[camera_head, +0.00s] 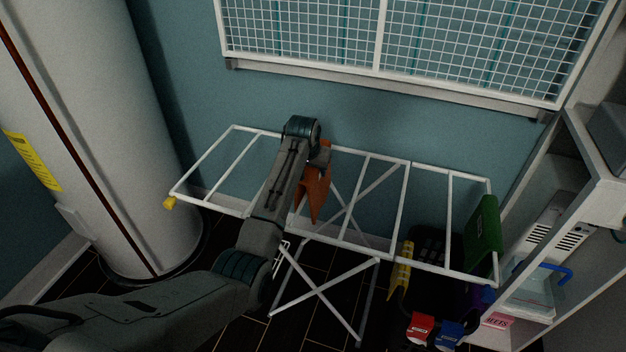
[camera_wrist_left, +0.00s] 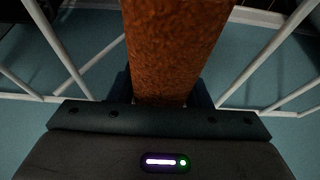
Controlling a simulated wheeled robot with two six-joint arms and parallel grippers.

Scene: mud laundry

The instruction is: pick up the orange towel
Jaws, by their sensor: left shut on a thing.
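The orange towel (camera_head: 314,190) hangs at the middle of the white drying rack (camera_head: 407,210) in the head view, partly hidden by my left arm. In the left wrist view the towel (camera_wrist_left: 176,48) runs straight into my left gripper (camera_wrist_left: 165,95), which is shut on it. In the head view the left gripper (camera_head: 322,155) is at the towel's upper end, its fingers mostly hidden by the wrist. I cannot tell whether the towel still touches a rack bar. My right gripper is not in view.
A green cloth (camera_head: 484,238) hangs at the rack's right end. Below are a red box (camera_head: 420,328) and a blue box (camera_head: 449,333). A white cylinder (camera_head: 95,130) stands left, a shelf unit (camera_head: 570,190) right, and a white wall grid (camera_head: 400,45) behind.

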